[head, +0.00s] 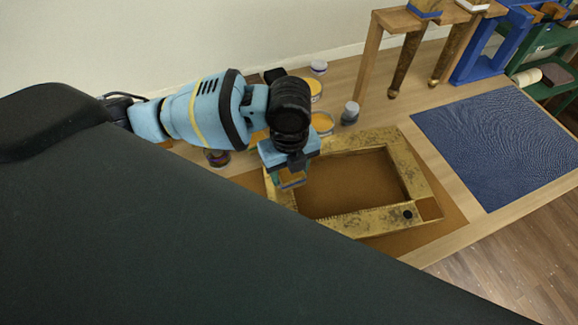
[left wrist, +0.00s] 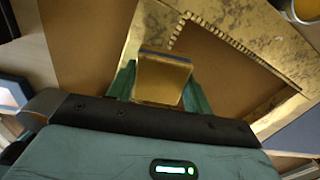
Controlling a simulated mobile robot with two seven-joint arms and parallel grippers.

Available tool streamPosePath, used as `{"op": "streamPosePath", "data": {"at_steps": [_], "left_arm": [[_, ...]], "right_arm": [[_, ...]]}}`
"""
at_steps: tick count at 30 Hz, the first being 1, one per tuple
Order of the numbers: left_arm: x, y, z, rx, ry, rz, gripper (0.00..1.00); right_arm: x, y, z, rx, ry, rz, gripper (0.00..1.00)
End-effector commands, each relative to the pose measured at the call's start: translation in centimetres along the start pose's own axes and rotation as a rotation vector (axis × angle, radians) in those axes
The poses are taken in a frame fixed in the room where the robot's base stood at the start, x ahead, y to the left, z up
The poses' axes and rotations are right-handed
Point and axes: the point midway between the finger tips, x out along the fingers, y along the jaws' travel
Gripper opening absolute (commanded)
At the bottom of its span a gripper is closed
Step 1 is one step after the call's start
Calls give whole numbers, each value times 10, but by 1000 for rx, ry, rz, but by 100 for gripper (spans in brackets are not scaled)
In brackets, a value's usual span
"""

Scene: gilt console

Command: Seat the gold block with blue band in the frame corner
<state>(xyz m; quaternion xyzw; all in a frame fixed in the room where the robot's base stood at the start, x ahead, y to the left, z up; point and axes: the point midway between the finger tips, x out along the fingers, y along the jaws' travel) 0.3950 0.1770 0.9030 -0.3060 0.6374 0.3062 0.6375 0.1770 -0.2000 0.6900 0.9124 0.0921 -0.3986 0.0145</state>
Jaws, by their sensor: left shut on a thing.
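The gilt frame (head: 402,160) lies flat on a brown board, its middle open. At its near right corner a plain brown patch (head: 429,208) shows, with a dark round spot beside it. My left gripper (head: 291,177) is over the frame's left side. It is shut on the gold block with blue band (left wrist: 162,82), which shows between the green fingers (left wrist: 158,92) in the left wrist view, the blue band along its upper edge there. The frame (left wrist: 143,30) lies beyond the block in that view. Whether the block touches the frame I cannot tell. My right gripper is not in view.
Open tins (head: 322,123) and a lidded jar (head: 350,113) stand behind the frame. A blue textured mat (head: 500,140) lies to the right. A wooden stand (head: 392,20) and a blue stand (head: 490,55) are at the back right. Bare brown board (head: 450,232) borders the frame.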

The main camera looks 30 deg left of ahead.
Motion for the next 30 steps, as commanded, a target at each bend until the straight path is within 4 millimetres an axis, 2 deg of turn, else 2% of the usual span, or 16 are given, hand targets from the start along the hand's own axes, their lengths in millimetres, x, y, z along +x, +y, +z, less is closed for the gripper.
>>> {"op": "streamPosePath", "data": {"at_steps": [4,8,30], "left_arm": [[-2,0,1,-53,0,-1,28],[-7,2,3,-181,0,-2,28],[-44,16,13,-1196,4,-2,28]], "right_arm": [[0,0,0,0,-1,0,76],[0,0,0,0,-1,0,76],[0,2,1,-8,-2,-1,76]]}}
